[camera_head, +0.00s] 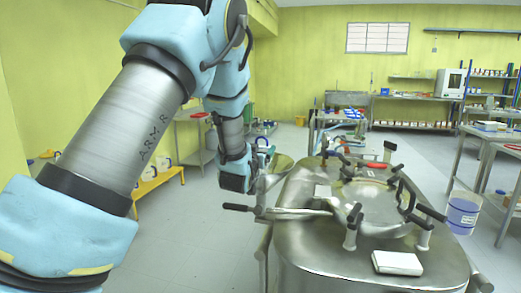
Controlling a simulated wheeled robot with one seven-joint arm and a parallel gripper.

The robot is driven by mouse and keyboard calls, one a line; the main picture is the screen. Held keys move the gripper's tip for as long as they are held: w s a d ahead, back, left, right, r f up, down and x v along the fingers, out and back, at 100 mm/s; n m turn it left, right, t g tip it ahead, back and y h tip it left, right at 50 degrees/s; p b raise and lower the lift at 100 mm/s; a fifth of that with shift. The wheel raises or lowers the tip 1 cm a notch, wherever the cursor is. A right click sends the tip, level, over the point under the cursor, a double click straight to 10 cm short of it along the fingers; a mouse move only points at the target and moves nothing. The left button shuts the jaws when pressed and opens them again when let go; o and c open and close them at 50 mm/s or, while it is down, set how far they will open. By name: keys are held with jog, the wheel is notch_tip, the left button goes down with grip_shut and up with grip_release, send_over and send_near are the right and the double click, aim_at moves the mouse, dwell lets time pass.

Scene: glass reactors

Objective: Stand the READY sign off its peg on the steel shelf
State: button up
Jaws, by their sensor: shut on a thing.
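My arm comes down from the upper left, and my gripper (262,158) is at its end, beside the left edge of the steel reactor. It is small and partly hidden by my dark wrist. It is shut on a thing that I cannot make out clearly. No lettering READY can be read, so I cannot tell the sign for certain. I see no peg clearly. A steel shelf unit (398,98) stands along the far wall, but I cannot tell whether it is the task's shelf.
The steel reactor (315,258) with black-handled clamps fills the lower right. A white block (397,262) lies on its lid. A blue-white bucket (463,213) is to its right. A yellow bench (158,182) stands at the left wall. The grey floor (185,235) at lower left is clear.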

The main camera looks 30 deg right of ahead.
jog(key=shift+f+b, duration=0.6)
jog(key=shift+b, duration=0.15)
jog(key=o, duration=1.2)
jog(key=shift+r, duration=0.15)
jog(key=v, duration=0.4)
jog(key=b+v, duration=0.1)
jog(key=v, duration=0.3)
jog(key=r+b+v, duration=0.1)
jog(key=v, duration=0.3)
